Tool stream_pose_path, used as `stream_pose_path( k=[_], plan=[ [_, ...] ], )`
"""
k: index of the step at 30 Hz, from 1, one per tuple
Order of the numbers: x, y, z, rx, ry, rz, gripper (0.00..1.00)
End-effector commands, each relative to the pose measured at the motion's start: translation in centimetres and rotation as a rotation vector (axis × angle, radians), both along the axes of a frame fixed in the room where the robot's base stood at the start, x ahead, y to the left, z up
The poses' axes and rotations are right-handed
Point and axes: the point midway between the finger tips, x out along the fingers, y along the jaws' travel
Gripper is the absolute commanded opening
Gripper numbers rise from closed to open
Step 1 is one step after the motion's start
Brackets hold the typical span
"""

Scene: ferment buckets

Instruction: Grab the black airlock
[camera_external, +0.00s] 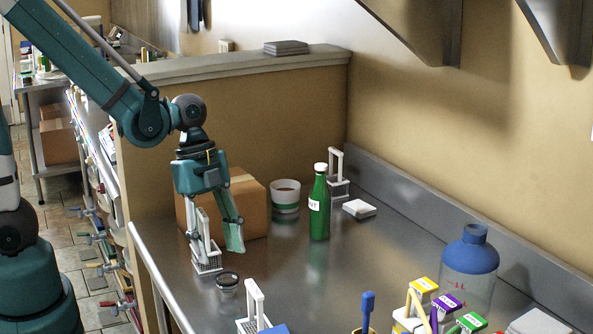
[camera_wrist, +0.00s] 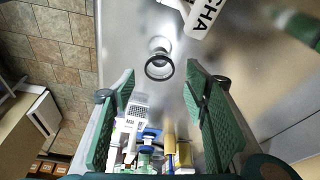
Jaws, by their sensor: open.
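The black airlock appears to be the small clear piece with a black ring (camera_external: 228,279) standing on the steel counter. In the wrist view the black ring (camera_wrist: 147,68) shows at the centre, between the fingertips in the picture. My gripper (camera_external: 217,250) is open and empty, above the counter and a little beyond the airlock in the external view. Its two green fingers (camera_wrist: 160,70) are spread on either side of the airlock in the wrist view. They appear apart from it. The exact height gap cannot be told.
A white rack (camera_external: 207,262) stands close by the gripper. A white thing lettered "CHA" (camera_wrist: 204,18) is near the airlock. A green bottle (camera_external: 319,205), a white tub (camera_external: 286,197) and a cardboard box (camera_external: 247,195) stand behind. Another white rack (camera_external: 254,305) is in front. The counter's middle is clear.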

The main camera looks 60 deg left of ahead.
Motion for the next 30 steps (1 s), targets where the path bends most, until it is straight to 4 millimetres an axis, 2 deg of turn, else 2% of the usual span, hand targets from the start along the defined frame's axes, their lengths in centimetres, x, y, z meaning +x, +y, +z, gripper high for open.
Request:
stream_pose_path(
  k=[10, 21, 30],
  plan=[
    [0.0, -0.1, -0.3, 0.000, 0.000, 0.001, 0.45],
    [0.2, -0.7, -2.3, 0.000, 0.001, 0.002, 0.45],
    [0.2, -0.8, -2.4, 0.000, 0.000, 0.002, 0.45]
  ],
)
